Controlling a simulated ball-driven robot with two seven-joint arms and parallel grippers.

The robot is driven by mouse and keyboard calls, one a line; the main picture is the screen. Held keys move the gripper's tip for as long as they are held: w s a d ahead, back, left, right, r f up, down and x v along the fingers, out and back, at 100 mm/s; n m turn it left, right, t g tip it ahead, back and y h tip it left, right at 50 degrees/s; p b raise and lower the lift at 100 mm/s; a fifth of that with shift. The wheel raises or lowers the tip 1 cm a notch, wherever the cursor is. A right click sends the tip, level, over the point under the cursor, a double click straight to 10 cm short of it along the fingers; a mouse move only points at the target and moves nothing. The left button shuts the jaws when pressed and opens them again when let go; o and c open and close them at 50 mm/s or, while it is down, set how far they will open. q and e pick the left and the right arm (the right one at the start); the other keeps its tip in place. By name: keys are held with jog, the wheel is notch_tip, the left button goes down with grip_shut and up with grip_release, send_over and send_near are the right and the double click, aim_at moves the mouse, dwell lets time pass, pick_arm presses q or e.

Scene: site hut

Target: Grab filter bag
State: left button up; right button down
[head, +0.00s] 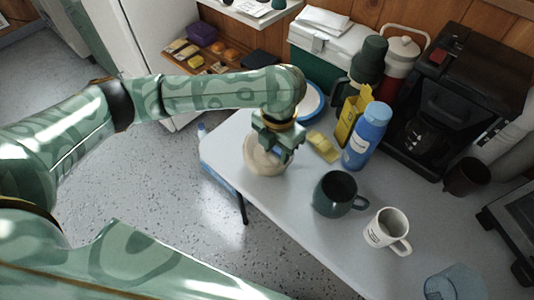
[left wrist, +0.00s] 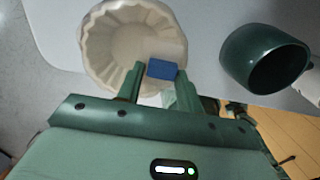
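The filter bag (head: 263,160) is a cream, round, fluted shape at the near left edge of the table, below my left gripper (head: 277,146). The left wrist view shows it as a scalloped bowl-like form (left wrist: 112,48) beyond the fingers. My left gripper (left wrist: 158,82) has its two green fingers apart, overlapping the filter bag's near rim. A small blue patch (left wrist: 162,69) lies between the fingertips; I cannot tell whether it belongs to the filter bag or whether the fingers press on it. My right gripper is not in view.
A dark green mug (head: 335,194) stands right of the filter bag, with a white mug (head: 388,231) beyond. A blue bottle (head: 368,137), yellow box (head: 350,115) and yellow sponge-like piece (head: 323,146) are behind. A coffee maker (head: 445,95) stands at the back right.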

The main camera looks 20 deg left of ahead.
pick_arm(q)
grip_shut()
jog(key=shift+r, duration=0.1)
